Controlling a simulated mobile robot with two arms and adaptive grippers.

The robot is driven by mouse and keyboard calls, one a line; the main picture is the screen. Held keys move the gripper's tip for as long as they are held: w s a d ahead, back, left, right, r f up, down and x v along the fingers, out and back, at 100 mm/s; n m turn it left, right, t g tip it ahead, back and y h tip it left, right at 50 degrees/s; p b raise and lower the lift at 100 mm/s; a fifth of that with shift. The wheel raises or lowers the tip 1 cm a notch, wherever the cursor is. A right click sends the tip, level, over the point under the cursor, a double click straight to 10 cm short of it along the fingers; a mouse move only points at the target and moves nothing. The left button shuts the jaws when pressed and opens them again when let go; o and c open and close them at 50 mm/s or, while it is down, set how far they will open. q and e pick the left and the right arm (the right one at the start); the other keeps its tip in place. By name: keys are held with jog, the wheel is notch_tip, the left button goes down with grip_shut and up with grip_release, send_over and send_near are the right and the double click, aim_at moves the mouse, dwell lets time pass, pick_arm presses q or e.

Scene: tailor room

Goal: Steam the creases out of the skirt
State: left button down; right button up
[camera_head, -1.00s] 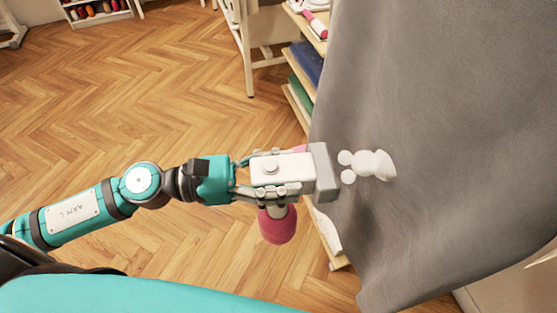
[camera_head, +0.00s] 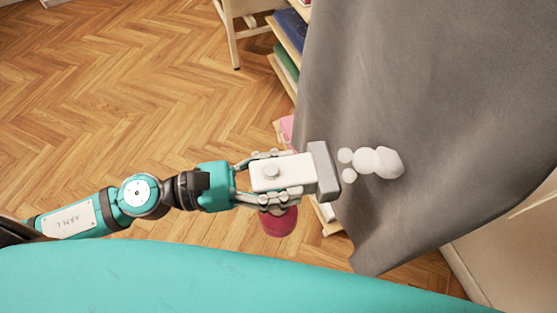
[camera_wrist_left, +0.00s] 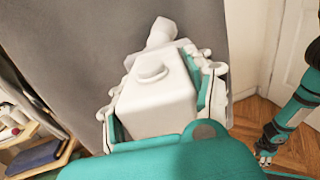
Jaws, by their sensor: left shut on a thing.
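The grey skirt (camera_head: 430,110) hangs at the right in the head view and fills the back of the left wrist view (camera_wrist_left: 65,60). Faint dark crease marks show on its lower left part. My left gripper (camera_head: 285,178) is shut on the steamer (camera_head: 292,172), which has a white body, a grey head and a red rounded part below. The steamer's head faces the skirt, with white steam puffs (camera_head: 375,162) between them or against the cloth. I cannot tell whether the head touches it. My right gripper (camera_wrist_left: 265,155) is small in the left wrist view, its fingers unclear.
A shelf (camera_head: 288,52) with folded cloths stands behind the skirt's left edge, by a white chair or table (camera_head: 235,30). A pale wall (camera_head: 510,240) is at the lower right. A white door (camera_wrist_left: 293,50) shows in the wrist view. The wooden floor at left is clear.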

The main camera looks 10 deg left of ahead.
pick_arm(q)
jog(key=shift+s+d+f, duration=0.35)
jog(key=shift+s+d, duration=0.2)
jog(key=shift+s, duration=0.2)
jog(key=shift+s+d+f, duration=0.35)
jog(key=shift+s+d, duration=0.15)
jog(key=shift+s, duration=0.25)
dwell(1.0)
